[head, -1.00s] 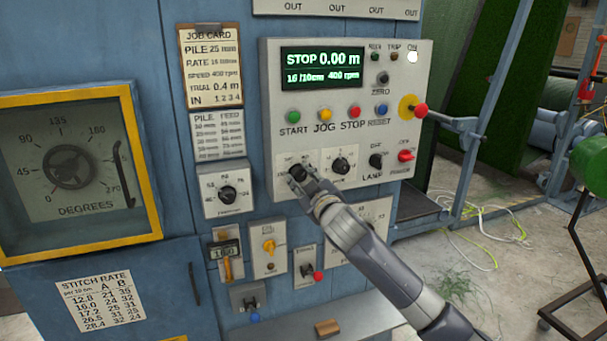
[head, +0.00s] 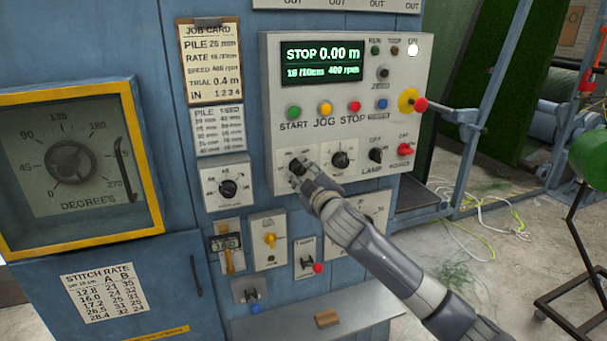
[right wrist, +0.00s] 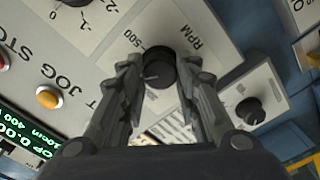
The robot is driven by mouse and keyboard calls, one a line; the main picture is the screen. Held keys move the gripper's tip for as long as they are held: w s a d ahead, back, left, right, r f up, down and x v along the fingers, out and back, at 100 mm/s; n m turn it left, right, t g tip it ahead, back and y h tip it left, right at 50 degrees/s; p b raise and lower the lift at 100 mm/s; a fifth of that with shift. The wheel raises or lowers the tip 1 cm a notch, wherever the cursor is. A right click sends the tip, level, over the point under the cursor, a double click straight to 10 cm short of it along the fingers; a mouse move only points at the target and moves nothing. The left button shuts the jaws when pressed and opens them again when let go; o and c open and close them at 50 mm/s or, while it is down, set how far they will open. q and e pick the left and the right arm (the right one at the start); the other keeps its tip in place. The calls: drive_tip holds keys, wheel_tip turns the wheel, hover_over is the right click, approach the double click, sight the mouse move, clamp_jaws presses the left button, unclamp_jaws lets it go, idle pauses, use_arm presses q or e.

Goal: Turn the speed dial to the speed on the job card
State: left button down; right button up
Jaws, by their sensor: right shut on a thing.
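The speed dial is a black knob (right wrist: 160,70) on a pale plate marked RPM, with 500 printed beside it in the right wrist view. In the head view the knob (head: 297,167) shows just beyond my right gripper (head: 306,178). In the right wrist view my right gripper (right wrist: 158,85) has its two fingers on either side of the knob, shut on it. The job card (head: 211,62) at the upper left reads speed 400 rpm. The green display (head: 322,64) reads STOP, 0.00 m, 16 /10cm and 400 rpm. My left gripper is not in view.
A second knob (head: 340,160) sits right of the speed dial, with the lamp switch (head: 375,155) and a red knob (head: 404,150) further right. Start, jog and stop buttons are above. A ledge (head: 318,318) with a small brown block juts out below.

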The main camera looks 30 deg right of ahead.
drive_tip(key=o, duration=1.1)
drive_tip(key=shift+s, duration=0.15)
drive_tip(key=v, duration=1.1)
drive_tip(key=shift+s+a, duration=0.1)
drive_tip(key=shift+s, duration=0.25)
drive_tip(key=shift+f, duration=0.15)
